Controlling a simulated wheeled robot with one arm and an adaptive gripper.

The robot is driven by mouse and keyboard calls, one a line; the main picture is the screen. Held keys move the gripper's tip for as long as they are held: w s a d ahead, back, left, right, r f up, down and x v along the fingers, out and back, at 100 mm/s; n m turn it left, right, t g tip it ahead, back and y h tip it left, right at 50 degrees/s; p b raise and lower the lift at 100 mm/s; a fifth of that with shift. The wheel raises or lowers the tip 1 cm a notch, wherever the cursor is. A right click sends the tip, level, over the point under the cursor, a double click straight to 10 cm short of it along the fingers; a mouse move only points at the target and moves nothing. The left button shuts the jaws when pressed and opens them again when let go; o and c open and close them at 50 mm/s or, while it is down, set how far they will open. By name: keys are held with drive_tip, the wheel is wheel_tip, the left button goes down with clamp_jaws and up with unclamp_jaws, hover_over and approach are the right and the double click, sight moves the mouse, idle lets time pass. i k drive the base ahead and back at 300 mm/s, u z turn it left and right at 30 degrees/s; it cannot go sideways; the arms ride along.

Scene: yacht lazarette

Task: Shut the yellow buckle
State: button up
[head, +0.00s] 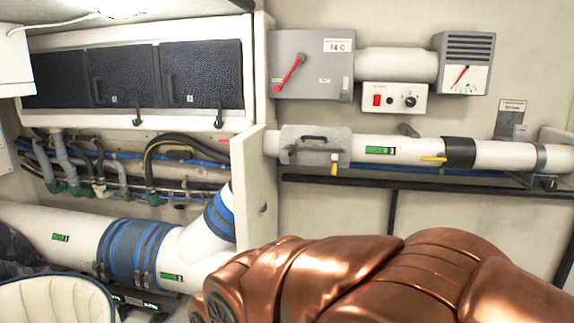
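Two small yellow parts show in the head view, and I cannot tell for sure which is the buckle. One yellow tab (433,159) sticks out to the left from the black band (459,152) around the white pipe on the right wall. The other yellow piece (334,169) hangs below the grey plate (302,145) at the pipe's left end. Both are too small to show any catch clearly. My copper arm fills the lower right, below and in front of the pipe. My gripper is not in view.
A dark rail (400,187) runs just under the pipe. A grey box with a red lever (289,75) and a gauge box (464,66) are above. A white panel edge (248,185) stands left of the pipe. Blue-banded white ducts (130,250) lie at lower left.

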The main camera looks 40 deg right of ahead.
sight(335, 164)
drive_tip(key=z, duration=1.65)
drive_tip(key=k, duration=0.45)
drive_tip(key=u, duration=0.85)
drive_tip(key=i, duration=1.35)
drive_tip(key=z, duration=0.55)
